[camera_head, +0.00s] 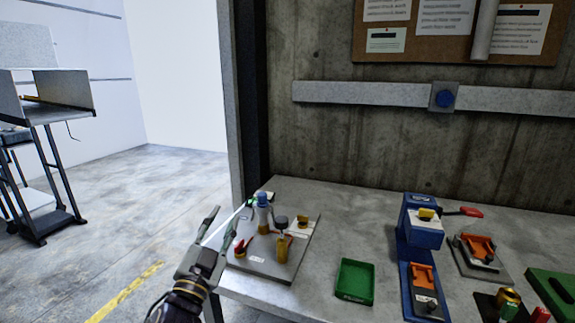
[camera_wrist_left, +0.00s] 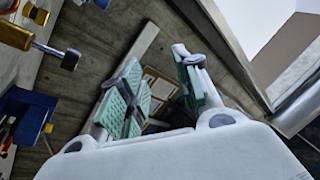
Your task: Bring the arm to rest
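My left gripper (camera_head: 225,222) is at the left edge of the workbench, beside a grey board (camera_head: 262,268) that bears several small tools. In the left wrist view its two fingers (camera_wrist_left: 157,65) with green pads stand apart, with nothing held between them. The left arm comes up from the bottom left of the head view. A thin pale line runs from near the gripper toward the board's back; I cannot tell what it is. My right gripper is in neither view.
The workbench (camera_head: 330,222) carries a blue-capped bottle (camera_head: 263,211), a green tray (camera_head: 355,281), a blue press (camera_head: 421,222) with a red handle, and orange fixtures at the right. A concrete wall (camera_head: 350,145) stands behind. Open floor (camera_head: 170,190) lies left of the bench.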

